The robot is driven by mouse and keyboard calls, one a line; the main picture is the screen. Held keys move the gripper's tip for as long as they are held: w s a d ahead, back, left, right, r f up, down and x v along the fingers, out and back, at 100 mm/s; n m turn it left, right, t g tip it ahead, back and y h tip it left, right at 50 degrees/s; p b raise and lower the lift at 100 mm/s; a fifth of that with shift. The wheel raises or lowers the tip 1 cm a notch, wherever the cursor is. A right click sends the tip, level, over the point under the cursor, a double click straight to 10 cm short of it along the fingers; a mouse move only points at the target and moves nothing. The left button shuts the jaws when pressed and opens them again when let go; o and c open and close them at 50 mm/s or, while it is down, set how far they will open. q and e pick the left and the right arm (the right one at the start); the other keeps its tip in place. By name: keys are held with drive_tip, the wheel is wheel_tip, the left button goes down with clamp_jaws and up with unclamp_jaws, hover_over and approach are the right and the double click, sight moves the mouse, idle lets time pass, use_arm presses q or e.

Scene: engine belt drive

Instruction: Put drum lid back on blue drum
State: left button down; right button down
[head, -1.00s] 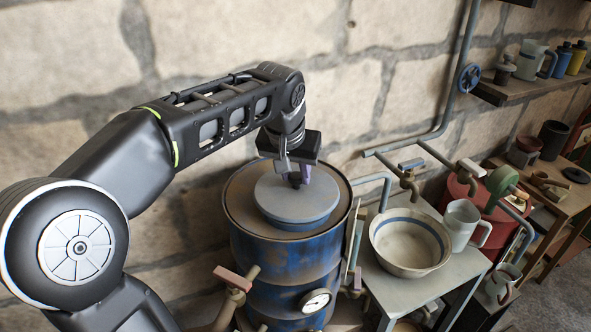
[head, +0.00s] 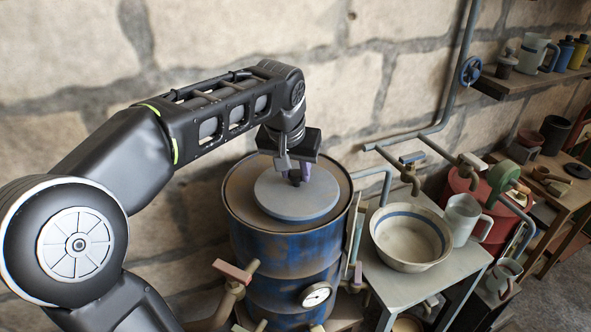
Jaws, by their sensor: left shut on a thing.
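The blue drum (head: 283,260) stands upright against the stone wall, with rusty patches and a brown rusty top. The round grey-blue drum lid (head: 313,204) lies flat at the middle of the drum's top, with little of its side showing. My left gripper (head: 295,178) reaches down from above and is shut on the lid's knob, which is mostly hidden by the fingers. Whether the lid is fully seated cannot be told. My right gripper is not in view.
A cream bowl with a blue band (head: 411,238) and a grey mug (head: 463,219) stand on a small table right of the drum. Taps and pipes (head: 410,172) run above them. A gauge (head: 316,294) and a red-handled valve (head: 233,271) are at the drum's front.

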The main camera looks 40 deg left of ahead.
sight(291, 197)
use_arm(q)
drive_tip(key=shift+f+b, duration=0.25)
drive_tip(key=shift+b, duration=0.1)
idle(0.6)
drive_tip(key=c, duration=1)
unclamp_jaws()
drive_tip(key=v, duration=0.8)
drive_tip(key=shift+b, duration=0.4)
drive_tip(key=shift+s+f, duration=0.1)
